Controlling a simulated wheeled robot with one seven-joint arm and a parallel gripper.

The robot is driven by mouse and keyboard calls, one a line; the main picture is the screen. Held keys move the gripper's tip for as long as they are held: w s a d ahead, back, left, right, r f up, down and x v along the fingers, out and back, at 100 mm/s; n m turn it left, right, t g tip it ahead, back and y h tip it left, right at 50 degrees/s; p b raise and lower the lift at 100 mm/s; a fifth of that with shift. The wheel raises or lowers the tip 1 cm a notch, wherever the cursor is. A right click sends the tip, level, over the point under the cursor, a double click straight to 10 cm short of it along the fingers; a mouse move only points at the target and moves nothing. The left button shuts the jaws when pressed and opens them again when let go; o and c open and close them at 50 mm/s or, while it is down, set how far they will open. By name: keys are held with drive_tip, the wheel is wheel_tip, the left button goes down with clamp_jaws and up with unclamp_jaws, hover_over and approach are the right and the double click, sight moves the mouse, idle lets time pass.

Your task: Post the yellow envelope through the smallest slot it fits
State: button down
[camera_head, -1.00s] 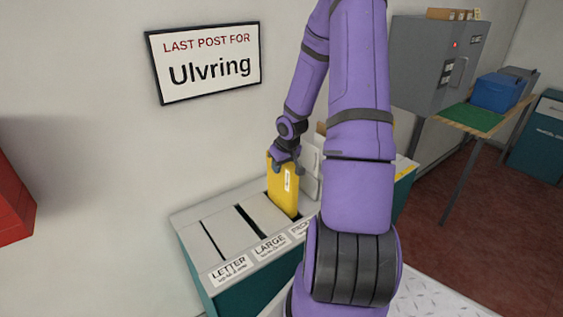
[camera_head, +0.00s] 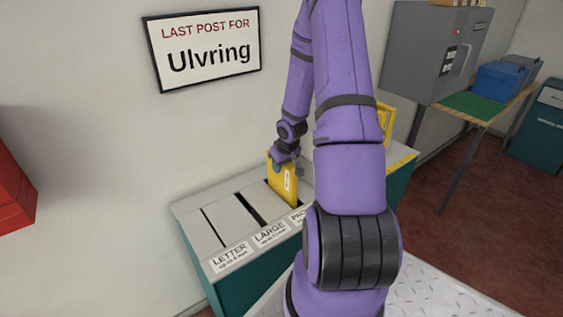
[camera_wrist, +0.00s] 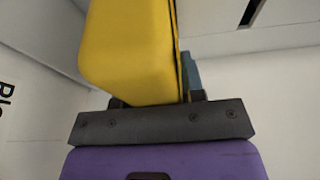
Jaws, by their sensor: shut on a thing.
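The yellow envelope (camera_head: 283,183) stands upright in the head view, with a white label on its face. My gripper (camera_head: 284,158) is shut on its upper edge; the envelope (camera_wrist: 130,50) also fills the upper middle of the wrist view and looks thick. Its lower edge meets the counter top at the slot behind the partly hidden "PAC…" label (camera_head: 298,216). I cannot tell how far it is inside. The narrow slot behind "LETTER" (camera_head: 230,256) and the wider dark slot (camera_head: 248,208) to its right are empty.
The teal counter with a grey top (camera_head: 193,204) stands against the wall, its right part hidden by my arm. A yellow-framed sign (camera_head: 386,122) shows behind my arm. A grey cabinet (camera_head: 425,55) and a table with a blue bin (camera_head: 497,82) stand at the right.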

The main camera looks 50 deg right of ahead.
drive_tip(key=shift+f, duration=1.1)
drive_tip(key=c, duration=0.6)
unclamp_jaws()
drive_tip(key=shift+c, duration=0.2)
drive_tip(key=v, duration=0.8)
drive_tip(key=shift+s+r, duration=0.1)
drive_tip(key=shift+r, duration=0.2)
drive_tip(key=shift+v, duration=1.1)
